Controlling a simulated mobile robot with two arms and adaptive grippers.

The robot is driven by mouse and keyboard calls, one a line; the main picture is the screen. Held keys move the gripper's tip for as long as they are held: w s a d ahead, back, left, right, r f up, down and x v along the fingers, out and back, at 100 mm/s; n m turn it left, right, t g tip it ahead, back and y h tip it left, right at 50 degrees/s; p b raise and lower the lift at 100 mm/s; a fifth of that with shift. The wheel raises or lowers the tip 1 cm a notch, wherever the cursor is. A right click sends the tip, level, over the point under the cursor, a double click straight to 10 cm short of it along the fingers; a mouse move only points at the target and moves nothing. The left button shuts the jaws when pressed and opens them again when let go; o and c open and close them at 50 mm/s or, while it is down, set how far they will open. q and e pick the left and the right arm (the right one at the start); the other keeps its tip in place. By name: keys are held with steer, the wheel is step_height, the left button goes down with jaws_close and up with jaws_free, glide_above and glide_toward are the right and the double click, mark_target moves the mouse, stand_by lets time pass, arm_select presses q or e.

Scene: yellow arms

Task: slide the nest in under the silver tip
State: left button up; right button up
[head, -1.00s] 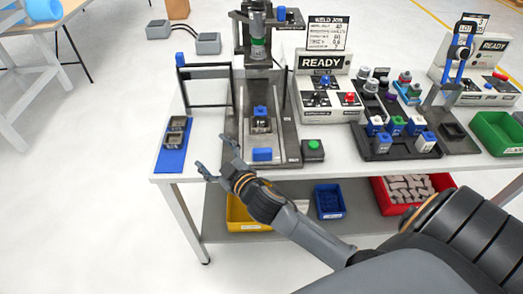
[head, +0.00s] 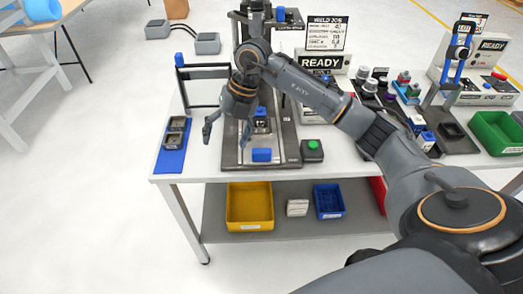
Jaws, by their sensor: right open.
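The nest (head: 262,127) is a dark block with blue on top, on the sliding rail of the press base (head: 235,158). A blue handle block (head: 261,155) is at the rail's front end. My right gripper (head: 227,133) hangs pointing down, open and empty, over the left part of the base, left of the nest. Whether it touches anything is unclear. My arm hides the silver tip and most of the press head behind it. My left gripper is out of view.
A blue mat (head: 168,160) with two dark fixtures lies left of the base. A green-button box (head: 312,150) stands right of it. The READY controller (head: 318,95) and part trays are behind my arm. A black guard frame (head: 203,70) stands at the left.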

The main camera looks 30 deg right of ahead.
mark_target(262, 150)
steer(key=d+r+m+h, duration=0.2)
steer(key=d+r+h, duration=0.15)
steer(key=d, duration=0.65)
steer(key=shift+g+h, duration=0.4)
steer(key=shift+h, duration=0.05)
steer(key=f+p, duration=0.1)
steer(key=f, duration=0.3)
steer(key=f+p, duration=0.1)
steer(key=f, duration=0.4)
steer(key=f+p, duration=0.1)
steer(key=f, duration=0.4)
steer(key=shift+s+d+f, duration=0.1)
steer(key=shift+s+f, duration=0.1)
steer(key=shift+s, duration=0.2)
